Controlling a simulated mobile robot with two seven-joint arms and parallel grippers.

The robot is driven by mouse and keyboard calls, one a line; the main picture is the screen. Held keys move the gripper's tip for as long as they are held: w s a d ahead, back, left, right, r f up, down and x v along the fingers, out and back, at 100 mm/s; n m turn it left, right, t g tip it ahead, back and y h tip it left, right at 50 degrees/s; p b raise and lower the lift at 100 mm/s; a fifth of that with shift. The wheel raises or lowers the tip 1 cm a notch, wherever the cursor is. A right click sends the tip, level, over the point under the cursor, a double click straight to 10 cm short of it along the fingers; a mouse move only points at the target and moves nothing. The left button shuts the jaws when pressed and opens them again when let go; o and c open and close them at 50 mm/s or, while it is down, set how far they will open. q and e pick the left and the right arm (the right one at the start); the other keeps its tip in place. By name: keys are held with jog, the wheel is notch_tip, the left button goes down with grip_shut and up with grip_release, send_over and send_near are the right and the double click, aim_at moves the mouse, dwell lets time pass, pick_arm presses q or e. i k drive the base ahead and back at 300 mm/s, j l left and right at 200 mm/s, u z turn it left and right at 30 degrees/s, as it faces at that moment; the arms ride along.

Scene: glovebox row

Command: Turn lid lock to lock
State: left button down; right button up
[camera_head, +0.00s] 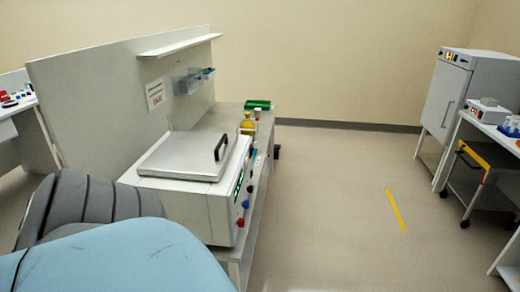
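A white benchtop device (200,196) stands on the bench at the left centre, with a flat grey lid (185,156) that looks closed. A black handle (221,147) rises from the lid's right side. The narrow front panel (240,196) faces right and is seen at a steep angle. It carries a green-lit display (239,184), a blue knob (246,204) and a red knob (240,222). I cannot tell which control is the lid lock, or how it is turned. Neither gripper is in view.
A yellowish bottle (247,127) and a green rack (257,104) stand farther along the bench. A panel with a shelf (180,44) rises behind the device. The floor (330,200) right of the bench is open. A cabinet (447,95) and a yellow-topped cart (474,155) stand at the right.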

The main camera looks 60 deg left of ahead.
aim_at(240, 223)
jog(key=i+u, duration=0.1)
jog(key=u, duration=0.25)
jog(key=i+l+u, duration=0.1)
jog(key=u, duration=0.25)
jog(key=i+l+u, duration=0.1)
jog(key=u, duration=1.45)
jog(key=i+l, duration=0.05)
